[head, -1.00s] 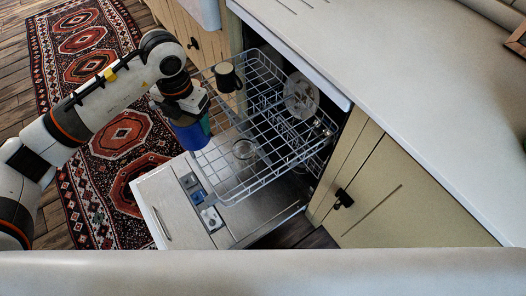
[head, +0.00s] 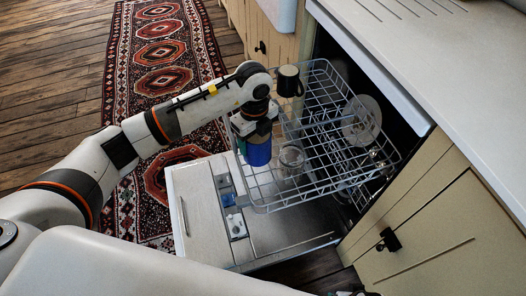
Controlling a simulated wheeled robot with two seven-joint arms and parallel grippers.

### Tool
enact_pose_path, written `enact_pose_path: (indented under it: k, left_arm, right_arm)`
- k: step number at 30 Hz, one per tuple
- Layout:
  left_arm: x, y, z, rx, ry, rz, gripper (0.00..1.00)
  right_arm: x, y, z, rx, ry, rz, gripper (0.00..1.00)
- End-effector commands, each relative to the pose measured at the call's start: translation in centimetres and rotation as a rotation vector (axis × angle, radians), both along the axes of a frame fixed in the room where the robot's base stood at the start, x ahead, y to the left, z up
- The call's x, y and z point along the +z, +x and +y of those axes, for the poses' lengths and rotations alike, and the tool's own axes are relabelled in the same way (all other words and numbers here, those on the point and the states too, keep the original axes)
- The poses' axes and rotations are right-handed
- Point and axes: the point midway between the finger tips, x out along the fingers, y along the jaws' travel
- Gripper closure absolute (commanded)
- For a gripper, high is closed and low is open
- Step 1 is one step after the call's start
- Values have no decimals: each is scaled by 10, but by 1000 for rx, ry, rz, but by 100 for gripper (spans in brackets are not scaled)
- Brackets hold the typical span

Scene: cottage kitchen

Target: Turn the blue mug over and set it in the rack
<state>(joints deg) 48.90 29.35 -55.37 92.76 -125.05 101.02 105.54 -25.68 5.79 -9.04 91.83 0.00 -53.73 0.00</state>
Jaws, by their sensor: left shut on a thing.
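The blue mug (head: 258,153) hangs below my left gripper (head: 256,132), which is shut on it and points downward. The mug overlaps the left edge of the pulled-out wire rack (head: 272,200) in the head view. I cannot tell its height above the wires. The mug's opening is not clearly visible. My right gripper is not in view.
A dark mug (head: 288,81) stands at the rack's far left corner. A clear glass (head: 291,158) is close to the right of the blue mug. A pale plate (head: 361,120) stands at the rack's right. The open dishwasher door (head: 200,215) lies below.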

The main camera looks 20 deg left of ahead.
Motion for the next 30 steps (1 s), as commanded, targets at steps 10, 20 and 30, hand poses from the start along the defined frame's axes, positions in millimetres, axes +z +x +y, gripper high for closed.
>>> enact_pose_path:
  k: [10,20,30]
  left_arm:
    - [-37,0,0,-1,0,0,67]
    - [-55,1,0,-2,-1,-4,67]
    - [-58,0,0,-2,0,-2,22]
  right_arm:
    - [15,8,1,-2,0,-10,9]
    - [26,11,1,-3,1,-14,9]
    - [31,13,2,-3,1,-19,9]
